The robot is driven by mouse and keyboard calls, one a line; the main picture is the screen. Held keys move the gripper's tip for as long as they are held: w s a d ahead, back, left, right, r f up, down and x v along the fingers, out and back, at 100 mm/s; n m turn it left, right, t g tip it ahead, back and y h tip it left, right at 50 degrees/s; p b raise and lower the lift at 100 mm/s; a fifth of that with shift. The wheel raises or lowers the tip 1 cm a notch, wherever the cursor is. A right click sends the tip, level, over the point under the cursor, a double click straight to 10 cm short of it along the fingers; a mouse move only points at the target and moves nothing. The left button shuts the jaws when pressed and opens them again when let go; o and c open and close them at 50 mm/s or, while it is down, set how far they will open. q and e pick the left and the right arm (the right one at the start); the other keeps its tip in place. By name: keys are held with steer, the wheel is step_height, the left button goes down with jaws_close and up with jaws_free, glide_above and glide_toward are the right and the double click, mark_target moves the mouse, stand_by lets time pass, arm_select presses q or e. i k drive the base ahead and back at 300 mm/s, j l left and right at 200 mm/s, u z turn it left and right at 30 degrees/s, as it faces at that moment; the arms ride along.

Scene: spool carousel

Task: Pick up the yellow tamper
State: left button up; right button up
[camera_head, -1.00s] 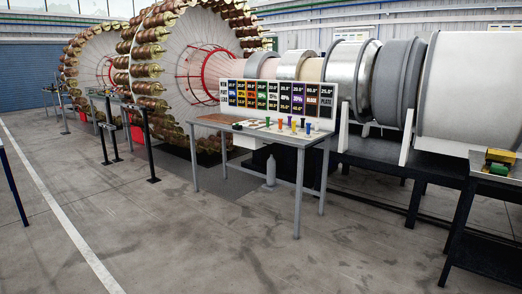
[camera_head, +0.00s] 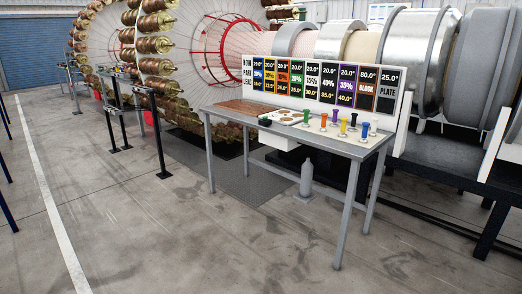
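The yellow tamper (camera_head: 343,126) stands upright in a group of coloured tampers on the right part of a grey metal table (camera_head: 224,128). A purple tamper (camera_head: 334,117) and an orange tamper (camera_head: 323,121) stand to its left. A dark tamper (camera_head: 352,120) and a blue tamper (camera_head: 364,131) stand to its right. A green tamper (camera_head: 306,115) is farther left. The tampers are small in the head view, so fine detail cannot be told. Neither of my grippers is in view.
A sign board (camera_head: 322,83) with coloured columns stands behind the tampers. A grey bottle (camera_head: 306,179) stands on the floor under the table. Dark stands (camera_head: 158,130) are to the left, large spool wheels and drums behind. The floor (camera_head: 150,235) in front is clear.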

mark_target(344, 122)
steer(key=i, duration=0.65)
steer(key=i+z, duration=0.15)
steer(key=i, duration=0.5)
steer(key=i+j, duration=0.15)
steer(key=i, duration=0.5)
steer(key=i+j+z, duration=0.1)
steer(key=i, duration=0.55)
